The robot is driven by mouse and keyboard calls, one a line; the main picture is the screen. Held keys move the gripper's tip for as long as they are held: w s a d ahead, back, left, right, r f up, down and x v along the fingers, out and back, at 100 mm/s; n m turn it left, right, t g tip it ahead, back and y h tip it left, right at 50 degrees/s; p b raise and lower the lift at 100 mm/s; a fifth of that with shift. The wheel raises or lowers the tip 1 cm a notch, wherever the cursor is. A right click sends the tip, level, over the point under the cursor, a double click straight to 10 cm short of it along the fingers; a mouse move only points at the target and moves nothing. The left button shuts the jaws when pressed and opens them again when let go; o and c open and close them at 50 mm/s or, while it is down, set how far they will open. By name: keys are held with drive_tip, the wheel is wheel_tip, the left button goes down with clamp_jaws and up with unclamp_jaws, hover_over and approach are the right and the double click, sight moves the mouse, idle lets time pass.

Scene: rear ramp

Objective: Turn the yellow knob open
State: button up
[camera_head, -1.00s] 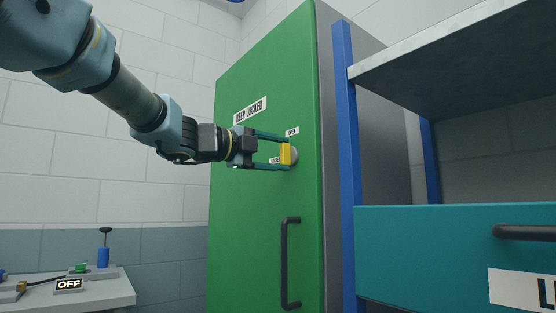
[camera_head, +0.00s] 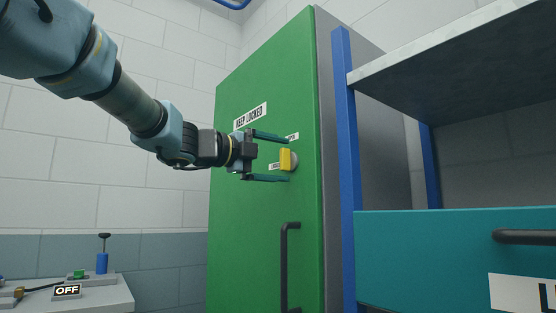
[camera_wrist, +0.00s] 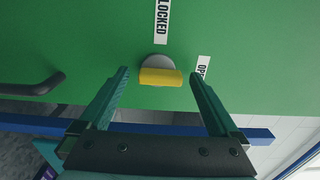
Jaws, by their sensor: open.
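The yellow knob (camera_head: 286,160) is a bar on a round grey base on the green door (camera_head: 255,215). The bar looks upright in the head view. A small label stands left of it, and an "OPEN" label (camera_head: 293,136) above is partly covered by a finger. My gripper (camera_head: 287,158) is open, with one finger above the knob and one below. In the wrist view, the knob (camera_wrist: 160,77) shows between the fingertips, with a gap on each side. Neither finger seems to touch it.
A black door handle (camera_head: 285,265) is below the knob. A blue post (camera_head: 344,120) and a shelf with a teal drawer (camera_head: 440,250) stand to the right. A bench (camera_head: 100,295) with an "OFF" sign is at lower left.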

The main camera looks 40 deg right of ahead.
drive_tip(key=shift+a, duration=0.1)
drive_tip(key=a+b, duration=0.1)
drive_tip(key=a, duration=0.9)
drive_tip(key=shift+w+a+b, duration=0.3)
drive_tip(key=shift+w+b, duration=0.05)
